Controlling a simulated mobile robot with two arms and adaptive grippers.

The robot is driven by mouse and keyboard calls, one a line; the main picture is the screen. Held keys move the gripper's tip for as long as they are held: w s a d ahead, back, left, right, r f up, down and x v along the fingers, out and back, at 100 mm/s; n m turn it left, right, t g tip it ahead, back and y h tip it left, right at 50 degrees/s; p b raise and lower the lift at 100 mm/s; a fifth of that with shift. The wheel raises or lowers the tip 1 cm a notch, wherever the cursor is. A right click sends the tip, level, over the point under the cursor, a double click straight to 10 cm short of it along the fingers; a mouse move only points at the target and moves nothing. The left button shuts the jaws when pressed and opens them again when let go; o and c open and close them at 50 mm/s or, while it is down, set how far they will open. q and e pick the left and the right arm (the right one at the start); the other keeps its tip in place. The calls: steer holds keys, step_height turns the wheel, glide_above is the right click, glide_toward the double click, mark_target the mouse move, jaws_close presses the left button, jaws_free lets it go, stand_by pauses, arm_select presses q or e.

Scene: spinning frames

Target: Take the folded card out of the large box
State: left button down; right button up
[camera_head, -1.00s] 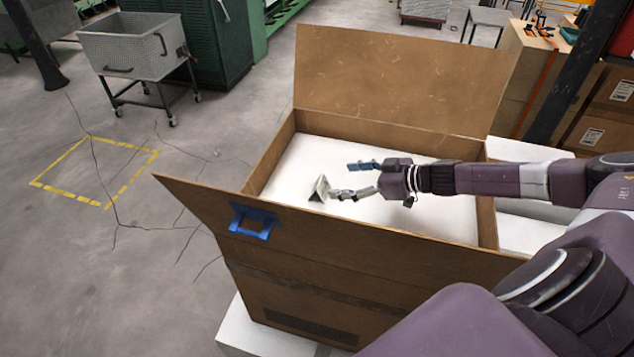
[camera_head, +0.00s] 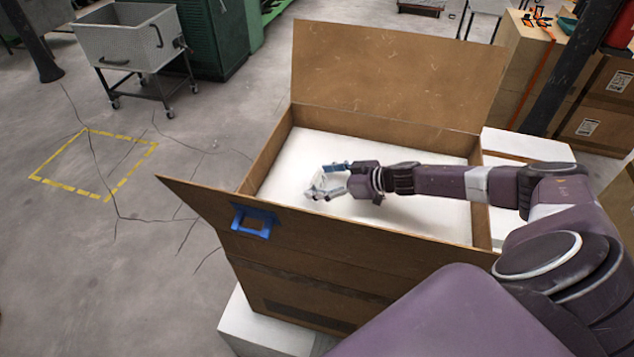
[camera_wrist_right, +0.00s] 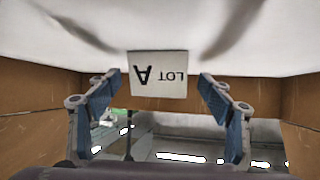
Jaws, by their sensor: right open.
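The large cardboard box (camera_head: 300,262) stands open with its flaps up and a white surface (camera_head: 410,205) inside. The small white folded card (camera_wrist_right: 157,73) stands on that surface, its "LOT A" lettering upside down in the right wrist view. In the head view the card (camera_head: 321,182) is partly hidden by my fingers. My right gripper (camera_head: 327,180) is open, low inside the box, with its fingers on either side of the card. In the right wrist view a gap shows between the card and each blue-padded fingertip. My left gripper is not in view.
The box's near flap carries a blue-framed handle hole (camera_head: 253,221). The tall back flap (camera_head: 395,70) stands behind my right arm. A metal cart (camera_head: 130,42) stands at the upper left, and a yellow floor marking (camera_head: 125,142) lies on clear floor.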

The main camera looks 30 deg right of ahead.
steer(key=c, duration=0.8)
steer(key=shift+c, duration=0.2)
